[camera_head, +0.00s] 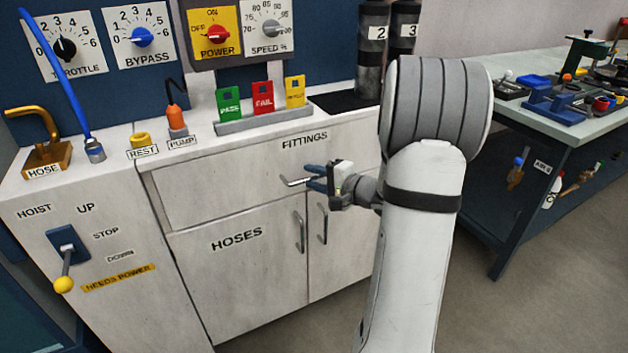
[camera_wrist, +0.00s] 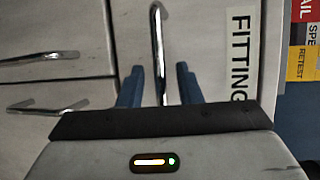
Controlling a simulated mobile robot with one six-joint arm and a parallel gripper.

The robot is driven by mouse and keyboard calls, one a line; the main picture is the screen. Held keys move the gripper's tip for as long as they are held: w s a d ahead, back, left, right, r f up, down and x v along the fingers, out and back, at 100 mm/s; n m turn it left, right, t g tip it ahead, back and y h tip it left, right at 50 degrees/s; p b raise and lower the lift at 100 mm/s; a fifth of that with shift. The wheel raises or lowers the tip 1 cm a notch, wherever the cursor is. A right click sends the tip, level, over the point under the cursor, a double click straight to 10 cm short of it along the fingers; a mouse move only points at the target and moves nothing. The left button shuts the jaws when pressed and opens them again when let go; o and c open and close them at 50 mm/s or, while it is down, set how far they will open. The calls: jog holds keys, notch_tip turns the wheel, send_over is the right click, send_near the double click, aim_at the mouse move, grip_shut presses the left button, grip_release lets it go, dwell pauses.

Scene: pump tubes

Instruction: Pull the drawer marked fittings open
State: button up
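The drawer marked FITTINGS (camera_head: 225,182) is the wide white front at the top of the cabinet, and it looks shut and flush. Its metal bar handle (camera_head: 291,182) shows just left of my fingertips; the handle also shows in the wrist view (camera_wrist: 157,40). My gripper (camera_head: 310,178) is at the handle. In the wrist view its blue fingers (camera_wrist: 160,80) stand apart, one on each side of the bar, with a gap on both sides. The gripper is open and not closed on the bar. Part of the drawer's right end is hidden behind my arm.
Below the drawer are the HOSES door (camera_head: 240,270) and a narrower door, each with an upright handle. On the counter above stand a tag rack (camera_head: 262,118) and the orange pump plug (camera_head: 176,118). A workbench (camera_head: 560,130) stands to the right. The floor in front is partly clear.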

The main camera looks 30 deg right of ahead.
jog(key=shift+c, duration=0.2)
grip_shut()
dwell(0.3)
